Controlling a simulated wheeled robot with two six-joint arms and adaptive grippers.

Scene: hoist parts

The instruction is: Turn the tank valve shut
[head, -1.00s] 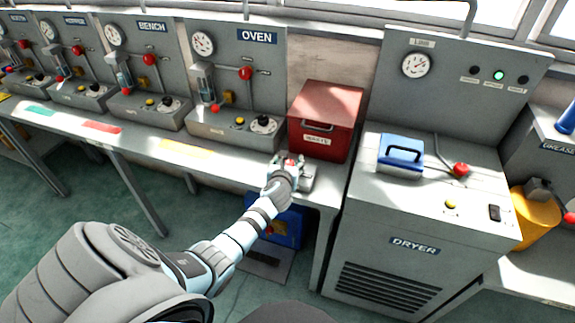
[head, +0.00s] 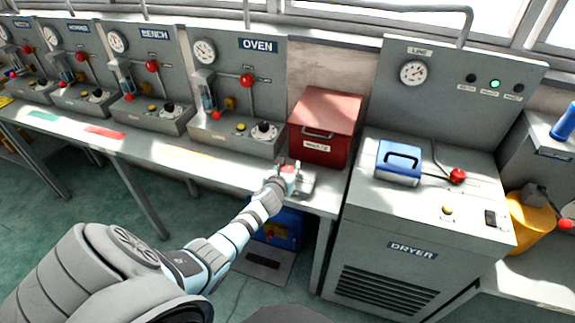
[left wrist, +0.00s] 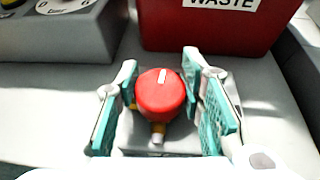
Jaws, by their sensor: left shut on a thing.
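A round red valve knob (left wrist: 160,90) with a white mark on its top shows in the left wrist view. The mark points away from me, close to straight up in the picture. A short brass-coloured stem shows in front of the knob, above a grey base. My left gripper (head: 287,168) is at the worktop's right end in the head view. Its teal finger pads stand on both sides of the knob and are shut on it. In the head view the gripper mostly covers the knob. My right gripper is not in view.
A red waste box (head: 325,125) stands right behind the knob. The oven panel (head: 238,80) is behind to the left, and the dryer (head: 415,225) with a blue-handled box (head: 399,163) is to the right. A blue unit (head: 275,230) sits under the worktop.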

